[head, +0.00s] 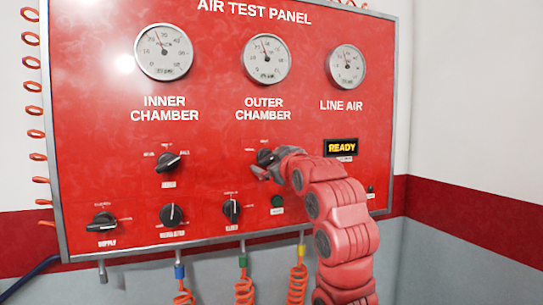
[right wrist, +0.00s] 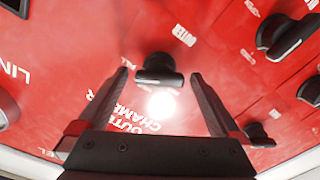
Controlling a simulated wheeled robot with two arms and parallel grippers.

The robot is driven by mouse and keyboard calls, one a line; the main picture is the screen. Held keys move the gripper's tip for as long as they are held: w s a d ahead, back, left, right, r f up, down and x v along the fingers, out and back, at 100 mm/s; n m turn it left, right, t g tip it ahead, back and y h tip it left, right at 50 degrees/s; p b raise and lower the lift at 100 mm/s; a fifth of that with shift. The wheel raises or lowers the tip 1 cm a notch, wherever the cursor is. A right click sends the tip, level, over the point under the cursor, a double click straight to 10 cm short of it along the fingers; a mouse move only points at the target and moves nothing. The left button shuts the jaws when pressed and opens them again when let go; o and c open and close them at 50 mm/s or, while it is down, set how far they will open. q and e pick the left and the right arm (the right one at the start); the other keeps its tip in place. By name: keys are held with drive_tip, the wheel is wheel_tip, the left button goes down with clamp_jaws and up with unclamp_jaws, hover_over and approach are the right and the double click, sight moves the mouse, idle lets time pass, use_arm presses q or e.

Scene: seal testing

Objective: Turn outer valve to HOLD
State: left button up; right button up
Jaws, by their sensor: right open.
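The outer valve (head: 264,157) is a black knob on the red panel, below the OUTER CHAMBER gauge. My right gripper (head: 262,169) is at this knob in the head view and hides part of it. In the right wrist view the knob (right wrist: 160,69) lies between the tips of my open right gripper (right wrist: 160,74), with a visible gap on each side. The knob's bar lies across the gap, and the word OUTER is beside it. Its setting labels are too small to read, so I cannot tell which position it points to. My left gripper is not in view.
The inner valve knob (head: 168,161) is to the left. A READY display (head: 340,147) is right of my wrist. Coiled hoses (head: 297,283) hang beneath.

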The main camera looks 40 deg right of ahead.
drive_tip(key=c, duration=1.3)
drive_tip(key=shift+f+n+b, duration=0.2)
drive_tip(key=shift+n+b, duration=0.1)
drive_tip(key=shift+b, duration=0.4)
drive_tip(key=n+b, duration=0.4)
drive_tip(key=b, duration=0.2)
drive_tip(key=shift+n, duration=0.3)
drive_tip(key=shift+n+b, duration=0.4)
drive_tip(key=shift+b, duration=0.05)
drive_tip(key=shift+r+n+b, duration=0.15)
drive_tip(key=shift+n+b, duration=0.15)
drive_tip(key=shift+n, duration=2.5)
